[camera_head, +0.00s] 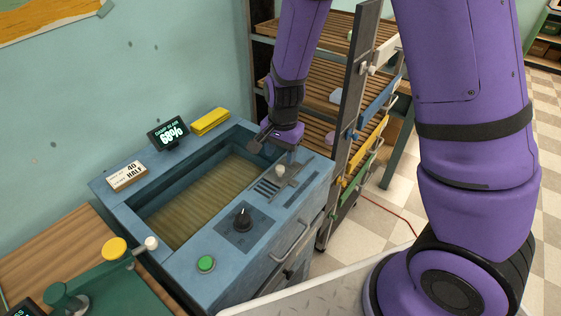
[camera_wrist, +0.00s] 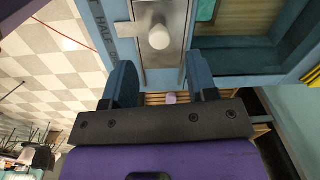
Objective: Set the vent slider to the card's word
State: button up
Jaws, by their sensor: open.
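The card (camera_head: 128,176) stands on the blue cabinet's back left rim; its large print reads "40" and "HALF". The vent slider is a pale knob (camera_head: 281,171) on a metal track at the cabinet's right end. In the wrist view the knob (camera_wrist: 158,37) shows head-on on its plate, with lettering that looks like "HALF" on the rim to its left. I cannot tell exactly which mark it sits at. My gripper (camera_head: 272,140) is open and empty above the far end of the track. In the wrist view its fingers (camera_wrist: 160,78) are apart, and the knob lies beyond their tips, untouched.
The blue cabinet (camera_head: 135,219) has a slatted well, a black dial (camera_head: 243,218), a green button (camera_head: 206,264) and a display (camera_head: 168,132) reading 68%. A yellow block (camera_head: 210,121) lies on the back rim. A slatted rack (camera_head: 335,85) stands close behind my gripper.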

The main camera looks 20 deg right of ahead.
jog(key=shift+s+d+r, duration=0.1)
jog(key=shift+r, duration=2.65)
jog(key=shift+r, duration=0.1)
notch_tip(320, 180, up, 8)
jog(key=n+t+y, duration=0.1)
jog(key=n, duration=0.1)
send_over(282, 168)
jog(key=s+d, duration=0.3)
jog(key=s+d+r+n+t, duration=0.1)
jog(key=s+d+r+n, duration=0.3)
jog(key=r, duration=0.5)
jog(key=s+d+r+n+t, duration=0.1)
jog(key=s+d+r, duration=0.1)
jog(key=s, duration=0.5)
jog(key=s+d+r+n+t+h, duration=0.1)
jog(key=s+d+r+n+t, duration=0.1)
jog(key=s+r, duration=0.3)
jog(key=shift+s+r, duration=0.15)
jog(key=shift+s, duration=1.15)
